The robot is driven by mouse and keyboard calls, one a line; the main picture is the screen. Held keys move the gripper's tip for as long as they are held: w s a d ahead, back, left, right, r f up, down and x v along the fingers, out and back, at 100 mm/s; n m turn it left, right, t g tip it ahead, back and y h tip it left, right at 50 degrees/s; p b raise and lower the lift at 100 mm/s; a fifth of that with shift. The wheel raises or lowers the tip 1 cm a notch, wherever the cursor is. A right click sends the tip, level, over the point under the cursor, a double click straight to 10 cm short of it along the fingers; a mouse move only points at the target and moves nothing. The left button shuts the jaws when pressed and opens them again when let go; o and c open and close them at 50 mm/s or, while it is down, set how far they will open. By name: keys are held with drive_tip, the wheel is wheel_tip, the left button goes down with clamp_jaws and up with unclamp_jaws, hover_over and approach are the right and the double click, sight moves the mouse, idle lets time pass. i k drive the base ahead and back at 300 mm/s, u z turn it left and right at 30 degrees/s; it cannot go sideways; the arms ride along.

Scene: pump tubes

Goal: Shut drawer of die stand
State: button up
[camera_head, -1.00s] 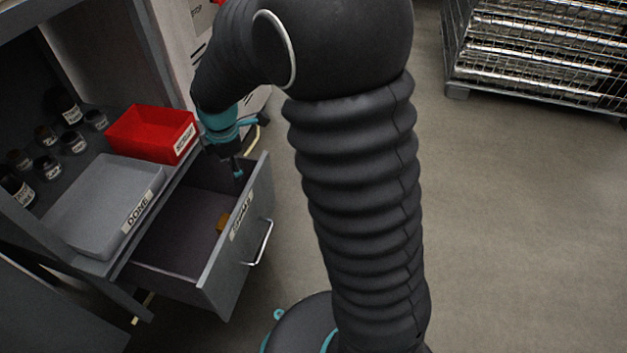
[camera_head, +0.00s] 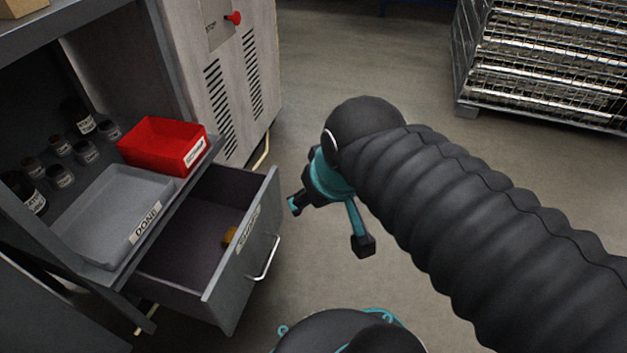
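The drawer (camera_head: 243,262) of the grey die stand (camera_head: 116,281) is pulled well out. Its front panel carries a label and a bar handle (camera_head: 268,259). A small orange-brown item (camera_head: 230,237) lies inside, against the front panel. My gripper (camera_head: 328,228) is in front of the drawer, to the right of its front panel and apart from it. Its two teal fingers with dark tips are spread wide, with nothing between them.
A grey tray labelled DONE (camera_head: 112,216) and a red bin (camera_head: 163,145) sit on the shelf above the drawer, with several dark jars (camera_head: 60,176) behind. A grey vented cabinet (camera_head: 232,75) stands behind. A wire cage (camera_head: 540,60) is at the back right. Floor between is clear.

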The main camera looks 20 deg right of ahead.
sight(187, 269)
drive_tip(key=z, duration=1)
drive_tip(key=k, duration=1)
drive_tip(key=u, duration=0.85)
drive_tip(key=i, duration=0.5)
drive_tip(key=u, duration=0.1)
